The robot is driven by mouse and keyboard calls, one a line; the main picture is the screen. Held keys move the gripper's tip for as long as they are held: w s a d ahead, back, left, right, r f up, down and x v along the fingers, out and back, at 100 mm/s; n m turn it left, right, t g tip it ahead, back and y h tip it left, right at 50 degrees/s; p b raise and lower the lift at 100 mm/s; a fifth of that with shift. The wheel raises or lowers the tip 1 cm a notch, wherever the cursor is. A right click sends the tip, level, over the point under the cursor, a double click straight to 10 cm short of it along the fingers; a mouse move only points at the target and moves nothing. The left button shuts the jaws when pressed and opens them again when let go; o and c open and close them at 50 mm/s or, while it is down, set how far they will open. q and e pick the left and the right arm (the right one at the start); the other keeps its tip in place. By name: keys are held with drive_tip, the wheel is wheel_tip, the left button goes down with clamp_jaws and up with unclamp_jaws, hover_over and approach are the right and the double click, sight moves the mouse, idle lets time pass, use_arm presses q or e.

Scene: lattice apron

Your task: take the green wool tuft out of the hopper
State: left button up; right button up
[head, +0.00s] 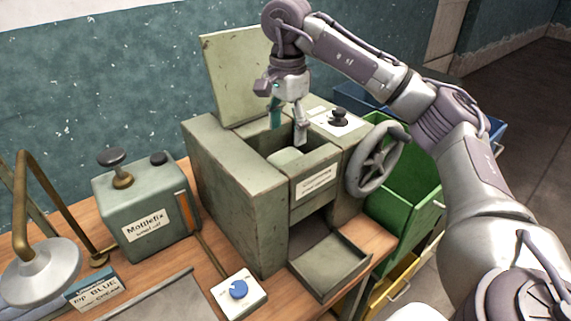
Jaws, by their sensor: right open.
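The hopper (222,150) is the open top of a worn grey-green machine on the wooden bench, with its lid (238,75) raised at the back. My right gripper (288,133) points down over the hopper mouth, fingers apart, with nothing seen between them. One finger shows teal and the other is grey. A pale grey-green shape (287,156) shows inside the hopper, just below the fingers. I cannot tell whether it is the wool tuft or part of the machine. No other tuft can be made out; the front wall hides the hopper's depth. My left gripper is out of view.
A handwheel (377,160) and a black knob (338,115) are on the machine's right side. An empty tray (330,265) juts out below. A green bin (405,195) is at right.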

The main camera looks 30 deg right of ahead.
sight(286, 153)
drive_tip(key=shift+w+f, duration=0.2)
drive_tip(key=shift+f, duration=1.3)
wheel_tip(286, 153, down, 4)
drive_tip(key=shift+f+p, duration=0.1)
drive_tip(key=shift+p, duration=1)
drive_tip(key=shift+f, duration=0.45)
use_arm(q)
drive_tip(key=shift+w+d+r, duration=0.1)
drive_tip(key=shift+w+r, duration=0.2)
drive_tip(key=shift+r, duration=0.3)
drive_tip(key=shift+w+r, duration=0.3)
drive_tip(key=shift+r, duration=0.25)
use_arm(e)
drive_tip(key=c, duration=0.7)
